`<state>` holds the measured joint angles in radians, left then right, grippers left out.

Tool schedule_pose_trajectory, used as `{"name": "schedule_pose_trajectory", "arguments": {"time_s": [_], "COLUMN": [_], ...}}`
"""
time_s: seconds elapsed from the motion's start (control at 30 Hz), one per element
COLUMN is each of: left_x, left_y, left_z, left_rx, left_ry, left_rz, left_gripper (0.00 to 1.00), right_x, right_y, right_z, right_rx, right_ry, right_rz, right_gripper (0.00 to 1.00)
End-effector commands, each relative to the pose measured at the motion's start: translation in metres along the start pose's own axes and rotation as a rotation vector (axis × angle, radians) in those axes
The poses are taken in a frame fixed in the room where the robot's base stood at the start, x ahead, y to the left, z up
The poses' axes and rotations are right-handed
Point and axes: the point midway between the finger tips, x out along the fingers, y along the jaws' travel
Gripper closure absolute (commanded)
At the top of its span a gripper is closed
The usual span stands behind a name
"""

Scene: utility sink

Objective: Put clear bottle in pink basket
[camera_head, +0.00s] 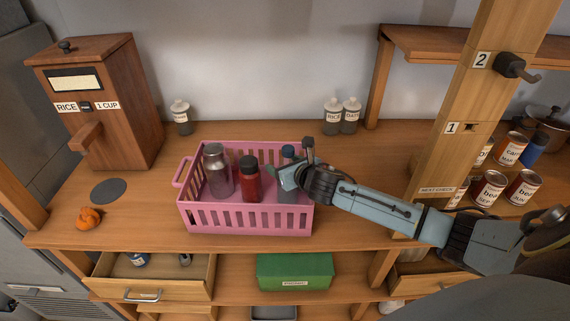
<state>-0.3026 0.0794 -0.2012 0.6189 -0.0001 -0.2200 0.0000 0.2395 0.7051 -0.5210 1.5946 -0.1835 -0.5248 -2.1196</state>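The pink basket (246,222) stands on the wooden counter and holds three bottles. A see-through greyish bottle with a grey cap (217,172) stands upright at its left. A red bottle with a dark cap (250,182) stands in the middle. A grey bottle with a dark blue cap (287,193) is at the right end, partly hidden by my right gripper (292,168). My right gripper reaches in from the right over the basket's right end, at the upper part of this bottle. Whether its fingers grip the bottle is not clear. My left gripper is out of view.
A wooden rice dispenser (109,110) stands at the left, with a grey disc (108,191) and an orange object (89,217) before it. Small jars (342,115) stand by the wall. A wooden post (466,110) and cans (489,189) are right. An open drawer (150,288) is below.

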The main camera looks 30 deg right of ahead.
Motion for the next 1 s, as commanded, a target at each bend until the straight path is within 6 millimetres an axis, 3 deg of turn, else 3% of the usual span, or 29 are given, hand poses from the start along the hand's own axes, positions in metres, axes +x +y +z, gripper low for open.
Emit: {"name": "schedule_pose_trajectory", "arguments": {"time_s": [0.1,0.53,1.0], "left_x": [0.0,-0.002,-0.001], "left_y": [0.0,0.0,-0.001], "left_z": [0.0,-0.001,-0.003], "left_rx": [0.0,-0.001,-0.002], "left_ry": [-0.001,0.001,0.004], "left_rz": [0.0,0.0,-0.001], "left_gripper": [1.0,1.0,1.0], "right_x": [0.0,-0.009,-0.088], "right_y": [0.0,-0.001,-0.001], "right_z": [0.0,0.003,0.002], "right_rx": [0.0,-0.001,-0.003], "right_ry": [0.001,0.001,0.002], "right_rz": [0.0,-0.001,0.001], "right_gripper": [0.2,0.2,0.2]}}
